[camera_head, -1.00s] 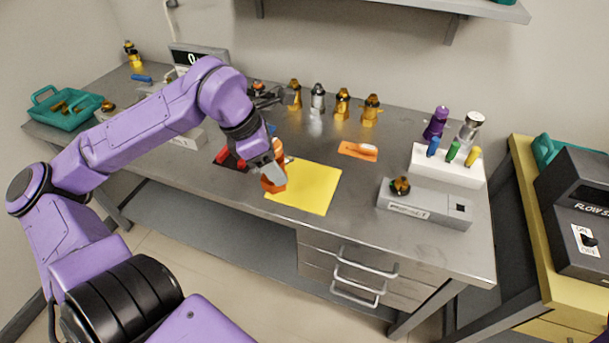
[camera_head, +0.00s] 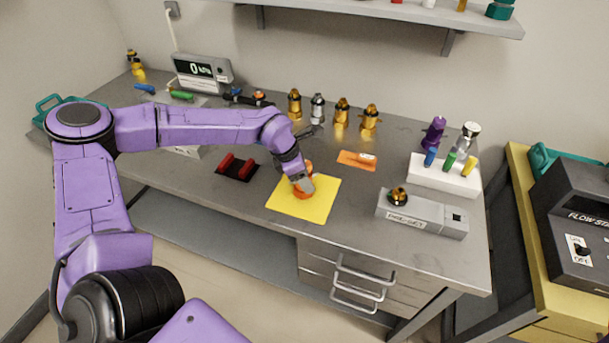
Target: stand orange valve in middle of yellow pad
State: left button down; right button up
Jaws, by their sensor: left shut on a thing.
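The yellow pad (camera_head: 322,206) lies flat near the front of the steel workbench. The orange valve (camera_head: 300,192) is upright over the middle of the pad. My left gripper (camera_head: 302,184) is shut on the valve from above and behind and hides part of it. I cannot tell whether the valve's base touches the pad. My right gripper is out of view.
A dark pad with red blocks (camera_head: 236,168) lies left of the yellow pad. An orange pad (camera_head: 357,159) lies behind it to the right. Several brass valves (camera_head: 341,113) stand along the back. A grey fixture (camera_head: 422,214) and a white holder (camera_head: 445,175) are at right.

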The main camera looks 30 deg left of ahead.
pick_arm(q)
jog(key=shift+c, duration=1.9)
grip_release()
jog(key=shift+f, duration=0.1)
jog(key=shift+r, duration=0.3)
jog(key=v, duration=1.1)
jog(key=shift+s+r, duration=0.15)
jog(key=shift+r, duration=0.2)
